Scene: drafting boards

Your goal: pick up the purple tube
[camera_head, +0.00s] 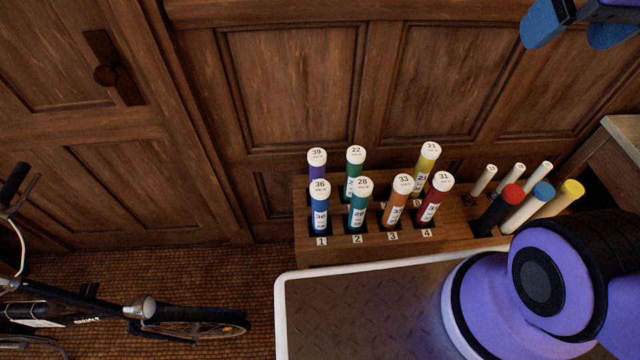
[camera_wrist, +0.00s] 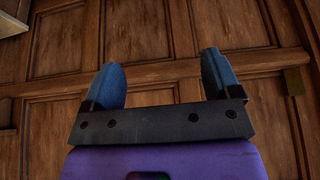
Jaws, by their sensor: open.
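The purple tube (camera_head: 316,170) stands upright in the back row of a wooden rack (camera_head: 400,249), at its left end. It has a white cap marked 39. The blue tube (camera_head: 320,219) with cap 36 stands in front of it and hides its lower part. My gripper (camera_head: 580,28) is at the top right of the head view, far from the tube and higher up. In the wrist view my gripper (camera_wrist: 167,82) has its two blue fingers wide apart with nothing between them. The purple tube is not in the wrist view.
Teal tubes (camera_head: 355,165), an orange tube (camera_head: 397,212), a red tube (camera_head: 429,207) and a yellow tube (camera_head: 424,172) share the rack. More capped tubes (camera_head: 525,208) stand at its right. Panelled wood (camera_head: 290,80) rises behind. A bicycle (camera_head: 140,310) is at lower left.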

